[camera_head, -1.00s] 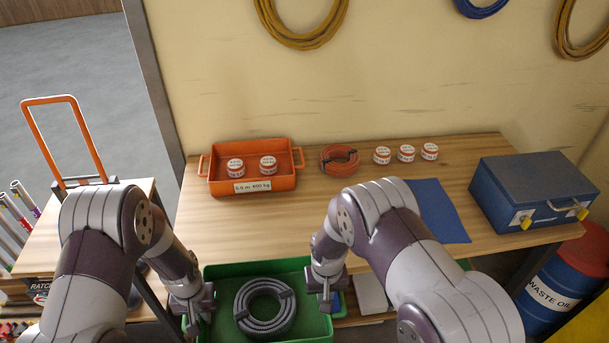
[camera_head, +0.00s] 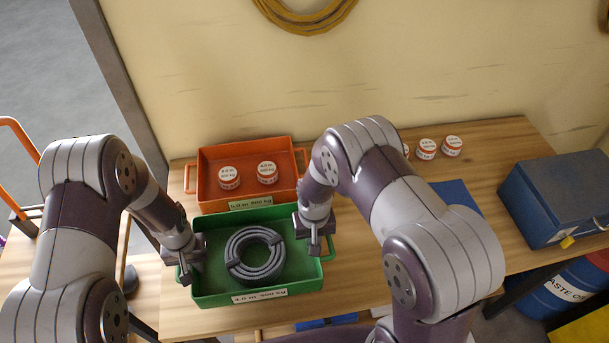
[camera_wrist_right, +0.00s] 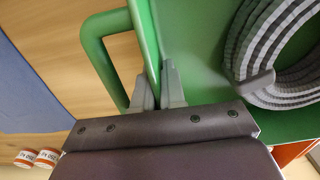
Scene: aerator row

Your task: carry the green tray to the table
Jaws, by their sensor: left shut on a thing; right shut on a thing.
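The green tray (camera_head: 212,285) holds a coiled grey hose (camera_head: 235,262) and shows a white label on its front wall. It is over the front of the wooden table (camera_head: 370,277), just in front of the orange tray; I cannot tell whether it touches the tabletop. My left gripper (camera_head: 186,270) is shut on the tray's left side. My right gripper (camera_head: 314,243) is shut on its right side. In the right wrist view the right fingers (camera_wrist_right: 159,88) pinch the green rim beside the handle, with the grey coil to the right.
The orange tray (camera_head: 284,147) with two small labelled tins stands behind the green tray. More tins (camera_head: 452,146) stand at the back right. A blue sheet (camera_head: 456,197) lies on the table, and a blue case (camera_head: 560,199) stands at the right end.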

